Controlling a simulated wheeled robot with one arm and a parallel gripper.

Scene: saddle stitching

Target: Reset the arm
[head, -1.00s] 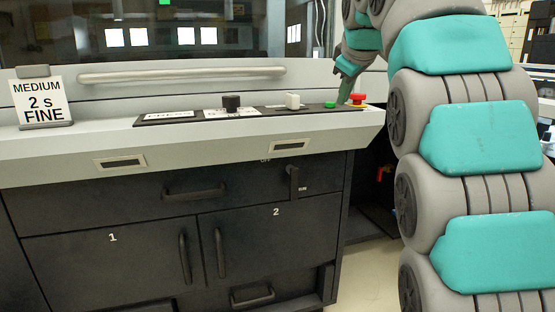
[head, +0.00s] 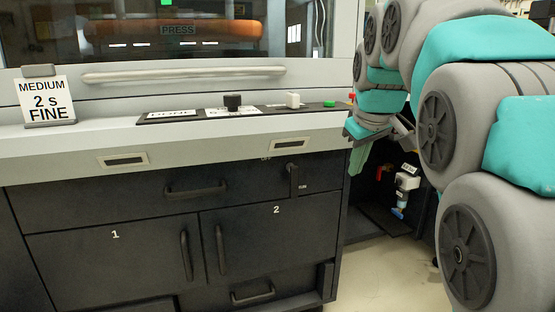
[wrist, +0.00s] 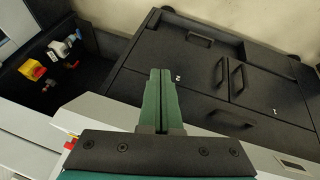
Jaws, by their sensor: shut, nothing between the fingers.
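My gripper (head: 357,160) hangs off the right end of the machine's console in the head view, its green fingers pointing down. In the wrist view the two green fingers of my gripper (wrist: 160,78) lie together, shut with nothing between them. The fingers appear clear of the machine (head: 150,230). My arm fills the right side of the head view, folded and bent.
The console carries a black knob (head: 232,102), a white switch (head: 293,100) and a green button (head: 329,104). A sign (head: 46,100) reads MEDIUM 2 s FINE. Below are dark cabinet doors with handles. A dark recess with valve-like fittings (head: 405,182) lies right of the cabinet.

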